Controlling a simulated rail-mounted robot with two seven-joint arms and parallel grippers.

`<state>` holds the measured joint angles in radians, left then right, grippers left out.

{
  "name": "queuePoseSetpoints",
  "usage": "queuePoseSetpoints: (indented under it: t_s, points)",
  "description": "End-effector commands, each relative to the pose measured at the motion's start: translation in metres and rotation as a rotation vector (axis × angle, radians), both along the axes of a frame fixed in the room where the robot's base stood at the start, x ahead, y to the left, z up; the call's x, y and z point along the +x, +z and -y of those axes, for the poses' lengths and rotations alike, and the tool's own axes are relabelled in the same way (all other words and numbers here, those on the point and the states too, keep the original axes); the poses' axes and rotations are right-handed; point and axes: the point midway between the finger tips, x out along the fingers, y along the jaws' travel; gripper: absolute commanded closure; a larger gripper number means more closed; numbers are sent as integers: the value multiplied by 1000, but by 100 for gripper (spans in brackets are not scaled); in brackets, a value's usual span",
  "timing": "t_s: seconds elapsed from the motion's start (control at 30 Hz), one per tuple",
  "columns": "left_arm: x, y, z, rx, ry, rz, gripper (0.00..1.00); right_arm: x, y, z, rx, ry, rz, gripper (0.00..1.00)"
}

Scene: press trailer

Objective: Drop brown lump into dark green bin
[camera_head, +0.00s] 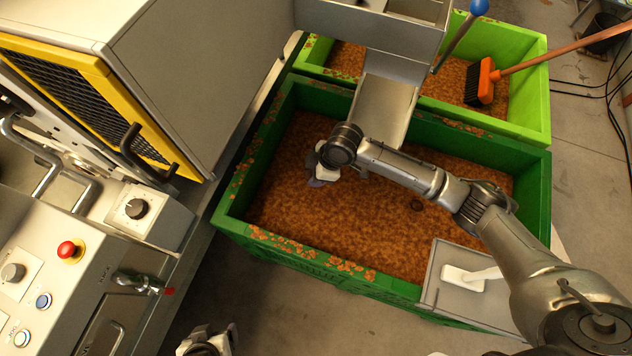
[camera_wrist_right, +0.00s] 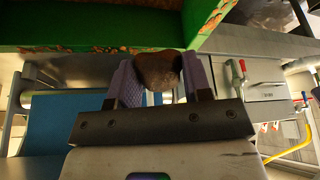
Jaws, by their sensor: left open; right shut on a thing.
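The dark green bin (camera_head: 535,185) stands in the middle of the head view, filled with brown granular material. My right arm reaches over it from the right. My right gripper (camera_head: 322,178) is above the bin's left part, its fingertips hidden in the head view. In the right wrist view the right gripper (camera_wrist_right: 158,85) is shut on the brown lump (camera_wrist_right: 158,70), held between its two purple-grey fingers. My left gripper (camera_head: 212,345) is open at the bottom edge of the head view, outside the bin, partly cut off.
A light green bin (camera_head: 535,100) stands behind, with an orange broom (camera_head: 485,82) in it. A metal chute (camera_head: 382,110) slopes into the dark green bin. A tray with a white scraper (camera_head: 470,278) sits at the bin's near right corner. The press with its control panel (camera_head: 50,270) is left.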

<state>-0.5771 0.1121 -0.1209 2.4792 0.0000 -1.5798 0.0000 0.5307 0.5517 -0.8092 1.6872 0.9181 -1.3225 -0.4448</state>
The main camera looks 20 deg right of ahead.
Motion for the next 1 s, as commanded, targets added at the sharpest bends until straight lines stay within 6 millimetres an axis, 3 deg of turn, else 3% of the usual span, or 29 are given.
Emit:
queuePoseSetpoints:
  t_s: [0.1,0.57,1.0]
  points:
    - [0,-8,-1,4,-2,0,24,-3,-21,-1,1,47,-1,78]
    - [-1,-31,-4,14,-8,-2,24,-5,-49,-2,0,78,2,78]
    - [-1,-89,-1,3,0,-2,24,-5,-101,-1,-1,77,2,78]
